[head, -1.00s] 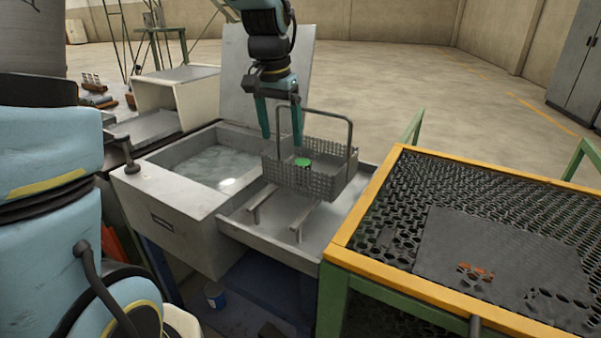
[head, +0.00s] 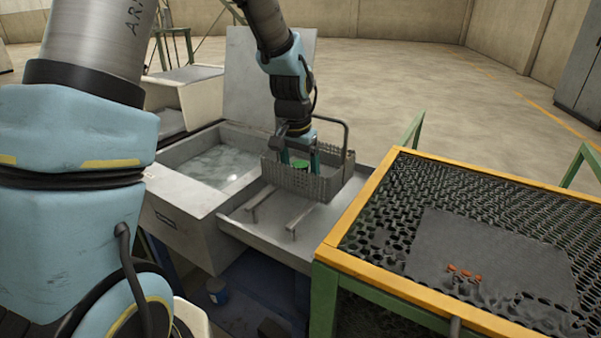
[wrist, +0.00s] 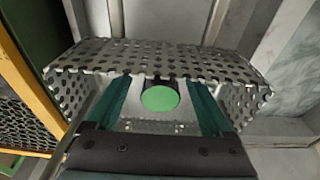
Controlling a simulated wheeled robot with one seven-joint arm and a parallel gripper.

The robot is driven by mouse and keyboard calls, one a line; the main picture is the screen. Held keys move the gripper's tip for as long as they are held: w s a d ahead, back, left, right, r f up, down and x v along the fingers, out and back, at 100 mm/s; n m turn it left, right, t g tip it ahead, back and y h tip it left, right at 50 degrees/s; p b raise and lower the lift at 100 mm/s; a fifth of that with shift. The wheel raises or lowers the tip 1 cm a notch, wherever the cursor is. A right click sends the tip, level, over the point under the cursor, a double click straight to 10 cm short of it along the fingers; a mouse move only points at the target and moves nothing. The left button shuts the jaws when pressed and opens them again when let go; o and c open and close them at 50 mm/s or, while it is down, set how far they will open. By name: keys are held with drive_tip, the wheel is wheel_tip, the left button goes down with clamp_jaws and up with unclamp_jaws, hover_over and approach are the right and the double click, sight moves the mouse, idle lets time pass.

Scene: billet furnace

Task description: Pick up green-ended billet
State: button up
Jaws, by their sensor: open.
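The green-ended billet (head: 300,163) stands inside the perforated metal basket (head: 303,184), with its round green end facing up. In the wrist view the green end (wrist: 160,97) shows between my two fingers, near the basket's perforated wall (wrist: 150,62). My gripper (head: 299,158) is lowered into the basket, open, with a finger on each side of the billet. In the wrist view, gaps show between the green end and both fingers. The billet's lower part is mostly hidden.
The basket with its tall handle (head: 346,135) sits on a drain tray (head: 268,222) beside a liquid-filled tank (head: 205,165). A yellow-edged mesh table (head: 400,268) stands at the right, with small orange pieces (head: 464,273) on a dark plate.

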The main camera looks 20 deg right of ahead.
clamp_jaws()
idle(0.7)
idle(0.7)
